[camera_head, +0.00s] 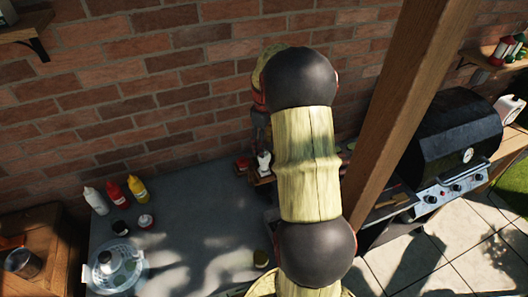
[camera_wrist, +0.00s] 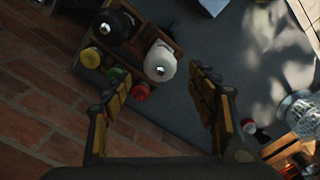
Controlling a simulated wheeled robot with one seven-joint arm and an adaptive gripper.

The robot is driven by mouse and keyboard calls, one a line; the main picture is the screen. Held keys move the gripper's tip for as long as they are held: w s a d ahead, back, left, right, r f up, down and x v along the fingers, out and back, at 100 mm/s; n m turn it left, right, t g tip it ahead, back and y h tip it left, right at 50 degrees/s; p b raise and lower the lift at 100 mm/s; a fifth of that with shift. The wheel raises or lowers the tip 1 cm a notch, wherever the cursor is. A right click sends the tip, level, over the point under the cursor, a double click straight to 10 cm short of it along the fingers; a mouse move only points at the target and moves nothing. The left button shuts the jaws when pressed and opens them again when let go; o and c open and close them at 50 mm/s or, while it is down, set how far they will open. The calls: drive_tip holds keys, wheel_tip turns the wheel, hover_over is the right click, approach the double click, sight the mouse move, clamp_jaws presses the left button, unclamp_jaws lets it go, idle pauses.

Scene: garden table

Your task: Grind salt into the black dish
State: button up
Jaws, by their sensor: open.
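A white mill with a shiny metal top, probably the salt grinder (camera_wrist: 160,61), stands in a wooden caddy (camera_wrist: 146,32). In the head view, the white mill (camera_head: 264,160) shows just left of my arm. A black mill (camera_wrist: 112,26) stands beside it in the caddy. My gripper (camera_wrist: 158,84) is open and empty, its two fingers apart below the white mill in the wrist view, not touching it. I cannot make out the black dish in either view; my arm hides part of the table.
Yellow, green and red lids (camera_wrist: 115,74) sit in the caddy. A brick wall (camera_head: 130,90) rises behind; a wooden post (camera_head: 395,110) and grill (camera_head: 445,140) are at right.

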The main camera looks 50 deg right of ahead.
wheel_tip(320, 180, up, 6)
drive_tip(key=shift+r, duration=0.15)
idle(0.7)
